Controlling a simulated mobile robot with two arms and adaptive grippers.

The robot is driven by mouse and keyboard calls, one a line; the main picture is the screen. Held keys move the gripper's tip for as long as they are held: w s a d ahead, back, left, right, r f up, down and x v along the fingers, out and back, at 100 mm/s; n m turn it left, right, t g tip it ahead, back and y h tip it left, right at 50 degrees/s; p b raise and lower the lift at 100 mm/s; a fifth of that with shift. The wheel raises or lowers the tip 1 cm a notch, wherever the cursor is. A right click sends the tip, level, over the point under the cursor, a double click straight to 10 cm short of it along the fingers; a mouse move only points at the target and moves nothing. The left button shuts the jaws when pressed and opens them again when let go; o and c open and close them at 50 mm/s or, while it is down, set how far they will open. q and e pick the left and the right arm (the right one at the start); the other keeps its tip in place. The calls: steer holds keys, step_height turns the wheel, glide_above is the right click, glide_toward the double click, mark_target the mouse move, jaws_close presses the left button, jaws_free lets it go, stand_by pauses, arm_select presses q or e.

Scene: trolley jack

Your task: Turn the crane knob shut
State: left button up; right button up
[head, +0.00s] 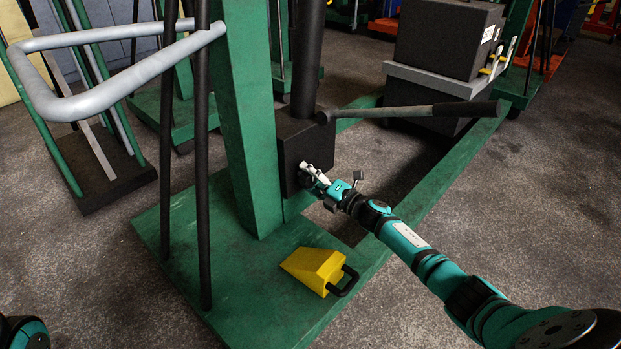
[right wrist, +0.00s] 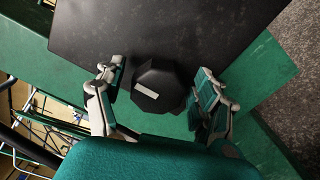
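The crane knob (right wrist: 152,92) is a black, many-sided knob with a white mark, in the middle of the right wrist view. It sits on the dark block (head: 290,145) at the foot of the black cylinder. My right gripper (head: 309,175) is at this block's lower front in the head view, where it hides most of the knob. In the right wrist view my right gripper (right wrist: 160,80) is open, with one finger on each side of the knob. Narrow gaps seem to show between fingers and knob. My left gripper is not in view.
A lever with a dark grip (head: 465,110) juts right from the block, above my right arm. A yellow wedge (head: 314,268) with a black handle lies on the green base (head: 240,290). A green post (head: 250,130) and black rods stand to the left.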

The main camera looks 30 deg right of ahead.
steer(key=shift+s+d, duration=0.1)
steer(key=shift+s, duration=0.2)
steer(key=v, duration=1.1)
steer(key=shift+s, duration=0.2)
